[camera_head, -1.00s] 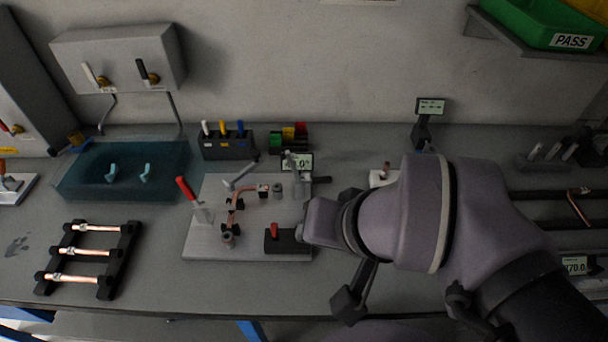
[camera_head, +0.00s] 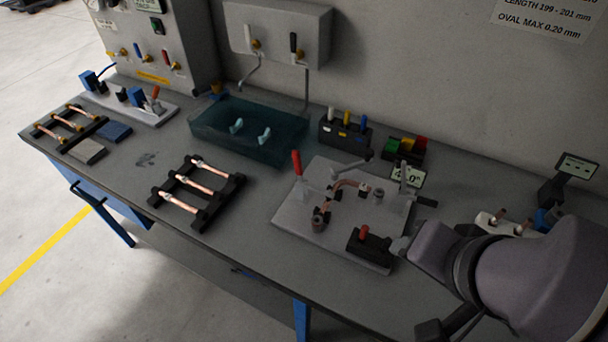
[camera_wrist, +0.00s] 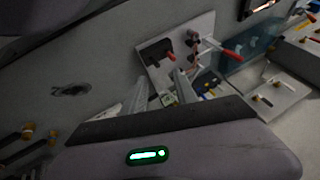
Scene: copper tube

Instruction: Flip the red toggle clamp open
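The red toggle clamp (camera_head: 297,163) stands at the left edge of a light grey fixture plate (camera_head: 290,215), its red handle upright and leaning slightly. In the wrist view its red handle (camera_wrist: 231,53) points out to the right past the plate. A bent copper tube (camera_head: 345,185) lies on the plate, partly hidden by fittings. My gripper (camera_wrist: 160,96) shows two pale fingers spread apart with nothing between them. It is apart from the red clamp. In the head view my wrist is at the plate's right side and the fingers are mostly hidden.
A black block with a red knob (camera_head: 364,232) sits at the plate's front right. A grey lever clamp (camera_head: 405,180) stands at the right rear. A black rack with copper tubes (camera_head: 213,205) and a teal tray (camera_head: 240,150) lie left. Bench is clear in front of the plate.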

